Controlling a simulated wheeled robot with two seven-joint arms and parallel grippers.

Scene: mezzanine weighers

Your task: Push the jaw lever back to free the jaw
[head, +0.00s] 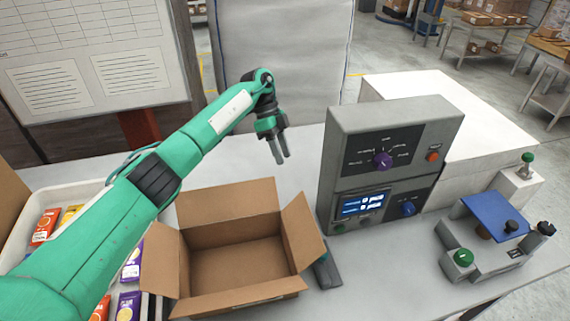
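A grey bench device (487,262) with a blue plate (495,214) stands at the right. It carries a green knob (463,257), a black knob (511,226) on the plate and another dark knob (545,229) at its right end. A green-topped lever (527,158) rises from a white block behind it. I cannot tell which of these is the jaw lever. My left gripper (281,153) hangs above the table behind the open carton, left of the grey control box. Its two fingers show a small gap with nothing between them. My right gripper is out of view.
An open cardboard carton (236,247) stands in front. A white tray (40,203) with colourful packets is at the left, partly behind my arm. The grey control box (388,119), with dials and a display, stands between my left gripper and the bench device.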

